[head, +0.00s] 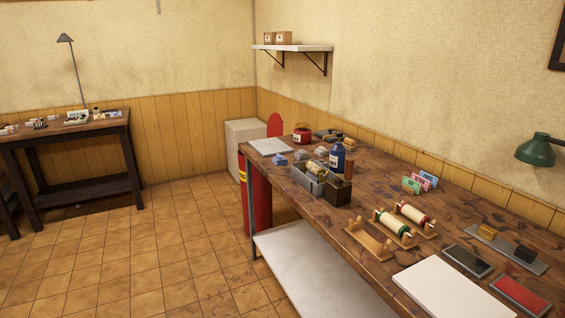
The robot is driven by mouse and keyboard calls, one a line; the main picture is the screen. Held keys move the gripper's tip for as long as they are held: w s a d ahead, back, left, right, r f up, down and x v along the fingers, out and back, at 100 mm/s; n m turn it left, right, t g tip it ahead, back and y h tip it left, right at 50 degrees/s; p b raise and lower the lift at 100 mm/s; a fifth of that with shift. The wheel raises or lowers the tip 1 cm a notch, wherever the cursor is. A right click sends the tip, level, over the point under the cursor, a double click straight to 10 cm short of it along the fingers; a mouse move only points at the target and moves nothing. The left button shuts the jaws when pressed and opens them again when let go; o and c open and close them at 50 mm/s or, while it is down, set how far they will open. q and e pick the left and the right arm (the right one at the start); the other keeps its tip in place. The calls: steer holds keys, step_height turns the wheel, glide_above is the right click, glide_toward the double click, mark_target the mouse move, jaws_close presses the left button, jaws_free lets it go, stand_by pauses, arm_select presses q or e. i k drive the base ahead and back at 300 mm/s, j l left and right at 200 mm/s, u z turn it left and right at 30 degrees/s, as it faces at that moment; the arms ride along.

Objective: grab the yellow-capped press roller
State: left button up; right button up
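A pale roller with yellowish ends (316,169) seems to lie in or on the grey open box (308,184) on the long wooden workbench. It is small, and I cannot tell its cap colour for certain. A green-capped roller (393,224) and a red-capped roller (411,213) each rest on a wooden stand on the bench. An empty wooden stand (368,241) is in front of them, to the left. Neither of my grippers is in view.
A dark box (338,191) and a blue bottle (337,158) stand close beside the grey box. A white board (452,290), dark pad (467,260) and red pad (521,293) lie at the near end. A red cylinder (257,203) stands by the bench. The tiled floor (150,240) left of it is clear.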

mark_target(312, 167)
steer(key=i+j+u, duration=0.35)
steer(key=i, duration=0.5)
steer(key=i+u, duration=0.3)
steer(key=i, duration=0.55)
steer(key=i+z, duration=0.4)
steer(key=i+j+z, duration=0.25)
steer(key=z, duration=0.15)
steer(key=i+j+z, duration=0.35)
steer(key=k+l, duration=0.05)
steer(key=l, duration=0.05)
